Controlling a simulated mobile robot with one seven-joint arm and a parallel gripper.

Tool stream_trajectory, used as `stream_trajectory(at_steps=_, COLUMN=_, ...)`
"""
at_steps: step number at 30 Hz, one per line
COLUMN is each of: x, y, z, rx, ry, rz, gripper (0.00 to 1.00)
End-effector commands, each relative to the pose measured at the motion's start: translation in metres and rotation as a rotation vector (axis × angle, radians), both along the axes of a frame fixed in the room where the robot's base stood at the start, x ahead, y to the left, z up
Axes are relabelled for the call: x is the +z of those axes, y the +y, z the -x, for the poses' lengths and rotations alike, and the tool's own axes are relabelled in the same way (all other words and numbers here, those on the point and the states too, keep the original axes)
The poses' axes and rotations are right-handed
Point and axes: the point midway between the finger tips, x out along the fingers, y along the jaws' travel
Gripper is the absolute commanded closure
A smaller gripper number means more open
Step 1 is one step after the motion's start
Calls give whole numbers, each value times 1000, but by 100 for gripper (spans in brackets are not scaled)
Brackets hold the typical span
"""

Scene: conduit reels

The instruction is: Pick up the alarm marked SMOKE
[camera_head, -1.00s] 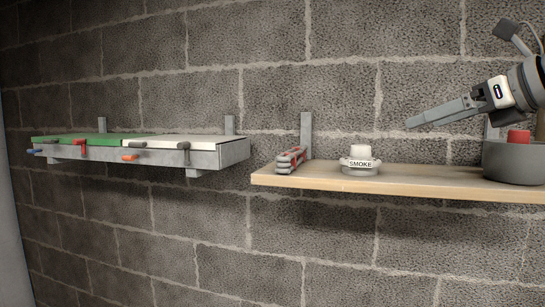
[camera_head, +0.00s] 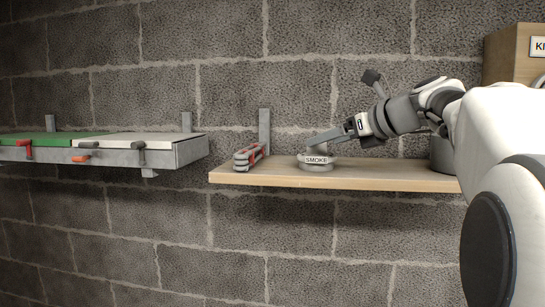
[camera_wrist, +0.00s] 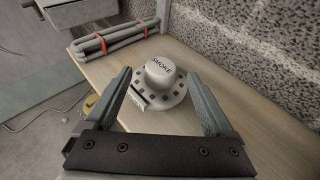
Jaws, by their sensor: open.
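The alarm marked SMOKE (camera_head: 315,162) is a round pale grey unit with a raised cap and a dark-lettered label. It sits on the wooden shelf (camera_head: 285,177). In the wrist view the alarm (camera_wrist: 160,80) lies ahead, with its base partly between the fingers. My gripper (camera_head: 314,140) is open and empty, reaching in from the right at the alarm's cap. In the wrist view the gripper (camera_wrist: 160,95) has one finger on each side of the alarm. I cannot tell whether either finger touches it. The fingers hide part of the cap in the head view.
A grey bundle with red bands (camera_head: 248,157) lies left of the alarm, also seen in the wrist view (camera_wrist: 115,40). A dark pot (camera_head: 443,155) stands on the shelf at right. A block wall is close behind. A metal shelf with clamps (camera_head: 100,154) hangs at left.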

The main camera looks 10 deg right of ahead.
Motion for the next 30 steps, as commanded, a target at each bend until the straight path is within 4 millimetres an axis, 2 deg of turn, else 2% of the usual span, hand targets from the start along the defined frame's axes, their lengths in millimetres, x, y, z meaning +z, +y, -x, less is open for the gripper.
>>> stream_trajectory(at_steps=3, x=-7, y=6, z=-16, rx=3, ry=1, rz=-1, gripper=12)
stream_trajectory(at_steps=6, x=-10, y=10, z=-24, rx=2, ry=0, rz=0, gripper=12)
stream_trajectory(at_steps=14, x=-11, y=10, z=-26, rx=0, ry=0, rz=1, gripper=12)
stream_trajectory(at_steps=27, x=-11, y=10, z=-26, rx=0, ry=0, rz=1, gripper=89)
stream_trajectory(at_steps=29, x=-11, y=10, z=-26, rx=0, ry=0, rz=1, gripper=100)
stream_trajectory(at_steps=30, x=-11, y=10, z=-26, rx=0, ry=0, rz=1, gripper=100)
